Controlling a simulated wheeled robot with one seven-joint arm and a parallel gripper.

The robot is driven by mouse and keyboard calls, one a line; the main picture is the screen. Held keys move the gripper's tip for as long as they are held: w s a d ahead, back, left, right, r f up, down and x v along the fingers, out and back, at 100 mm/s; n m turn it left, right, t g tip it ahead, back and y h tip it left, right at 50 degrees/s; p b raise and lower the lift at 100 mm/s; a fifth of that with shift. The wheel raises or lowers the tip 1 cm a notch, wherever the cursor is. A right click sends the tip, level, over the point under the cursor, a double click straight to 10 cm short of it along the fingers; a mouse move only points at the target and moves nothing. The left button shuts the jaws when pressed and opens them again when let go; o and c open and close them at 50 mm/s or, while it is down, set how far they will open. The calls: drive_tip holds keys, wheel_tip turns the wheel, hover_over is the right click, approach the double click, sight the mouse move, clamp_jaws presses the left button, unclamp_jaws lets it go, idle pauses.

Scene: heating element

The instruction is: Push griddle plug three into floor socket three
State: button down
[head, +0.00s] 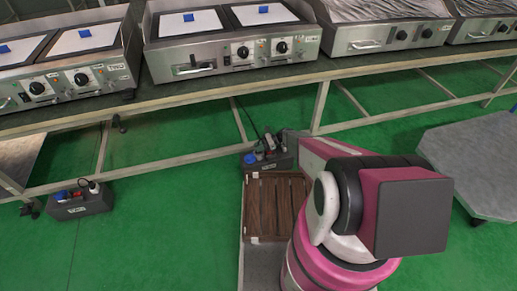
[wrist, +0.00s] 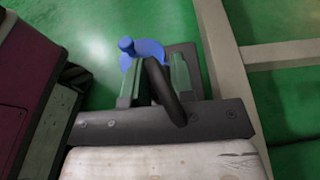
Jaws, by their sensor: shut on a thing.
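My gripper (wrist: 154,72) is shut on the black griddle plug, whose black cable (wrist: 165,92) loops out between the fingers in the wrist view. The plug's body is mostly hidden by the fingers and cable. Just beyond the fingertips lies a dark floor socket block (wrist: 187,58) with a blue round part (wrist: 146,50). In the head view that floor socket block (head: 284,162) sits on the green floor under the bench, with my gripper (head: 268,146) at its top. The pictures do not show whether the plug is in the socket or just above it.
Another floor socket block (head: 80,206), marked TWO, stands at the left with a plug on it. The bench (head: 200,95) carries several griddles, including a middle one (head: 232,60). Its pale legs and rails run close behind the sockets. A grey table (head: 480,165) stands at right.

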drive_tip(key=shift+r, duration=0.9)
drive_tip(key=shift+f, duration=1.5)
idle(1.1)
drive_tip(key=c, duration=0.9)
unclamp_jaws()
drive_tip(key=v, duration=1)
drive_tip(key=shift+w+d+r, duration=0.1)
drive_tip(key=shift+w+d, duration=0.05)
drive_tip(key=shift+d, duration=0.2)
drive_tip(key=s+d+r+n+t+h, duration=0.1)
drive_tip(key=s+d+r+n+h, duration=0.2)
drive_tip(key=s+r, duration=0.4)
drive_tip(key=s+d+r+n+t+h, duration=0.1)
drive_tip(key=s+d+r+n+h, duration=0.2)
drive_tip(key=r, duration=1.2)
drive_tip(key=s+d+r+n+t+h, duration=0.2)
drive_tip(key=s+d+r+n+h, duration=0.1)
drive_tip(key=s+r+n+h, duration=0.5)
drive_tip(key=shift+s+r+n, duration=0.4)
drive_tip(key=shift+s+r, duration=1.25)
drive_tip(key=shift+s, duration=0.15)
